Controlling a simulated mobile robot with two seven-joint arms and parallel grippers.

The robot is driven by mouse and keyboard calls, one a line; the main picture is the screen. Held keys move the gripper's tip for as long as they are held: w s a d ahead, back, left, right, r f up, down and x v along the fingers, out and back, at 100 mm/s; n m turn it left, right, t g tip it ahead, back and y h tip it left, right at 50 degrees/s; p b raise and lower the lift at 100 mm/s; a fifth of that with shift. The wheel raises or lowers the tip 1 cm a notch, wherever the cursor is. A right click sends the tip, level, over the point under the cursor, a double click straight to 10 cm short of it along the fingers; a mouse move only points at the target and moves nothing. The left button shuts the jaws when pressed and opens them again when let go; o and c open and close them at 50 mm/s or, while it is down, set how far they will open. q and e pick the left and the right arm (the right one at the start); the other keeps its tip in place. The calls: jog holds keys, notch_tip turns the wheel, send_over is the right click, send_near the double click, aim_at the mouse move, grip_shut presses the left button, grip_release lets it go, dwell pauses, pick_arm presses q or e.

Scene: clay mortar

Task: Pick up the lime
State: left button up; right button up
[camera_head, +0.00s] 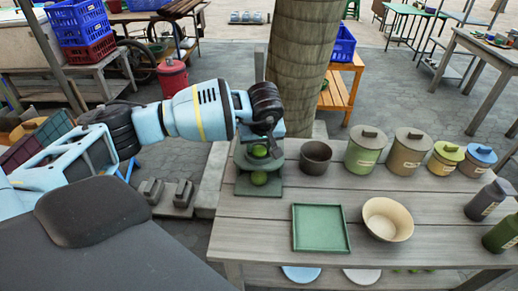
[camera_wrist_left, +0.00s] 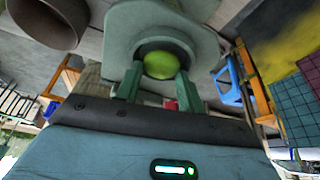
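A lime (camera_wrist_left: 160,65) shows in the left wrist view between the two green fingers of my left gripper (camera_wrist_left: 159,78). The fingers flank the lime closely, and I cannot tell whether they press on it. The lime sits in front of a dark hollow in a dull green stand (camera_wrist_left: 120,20). In the head view the stand (camera_head: 245,187) is at the table's back left corner, with the lime (camera_head: 259,151) under my left wrist. A second green round shape (camera_head: 259,178) shows lower on the stand. My right gripper is not seen.
The wooden table (camera_head: 240,225) holds a dark bowl (camera_head: 316,157), several lidded canisters (camera_head: 364,155), a green square tray (camera_head: 320,229), a beige bowl (camera_head: 388,219) and dark bottles (camera_head: 490,200) at the right. A thick trunk (camera_head: 310,60) rises behind the stand.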

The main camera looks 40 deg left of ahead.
aim_at(260, 145)
pick_arm(q)
jog(key=c, duration=0.3)
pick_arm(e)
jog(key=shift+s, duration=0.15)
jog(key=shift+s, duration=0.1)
pick_arm(q)
jog(key=shift+r, duration=0.15)
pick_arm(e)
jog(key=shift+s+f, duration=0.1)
pick_arm(q)
jog(key=shift+r, duration=0.6)
jog(key=shift+d+r, duration=0.2)
jog(key=shift+r, duration=0.85)
jog(key=shift+s+d+r+b, duration=0.25)
jog(key=shift+s+d, duration=0.85)
jog(key=shift+d, duration=1.25)
jog(key=shift+s+d+r+b, duration=0.25)
jog(key=shift+s+d, duration=0.9)
jog(key=shift+d, duration=1.2)
jog(key=shift+s+d+r+b, duration=0.25)
jog(key=shift+s+d, duration=0.85)
jog(key=shift+d, duration=1.25)
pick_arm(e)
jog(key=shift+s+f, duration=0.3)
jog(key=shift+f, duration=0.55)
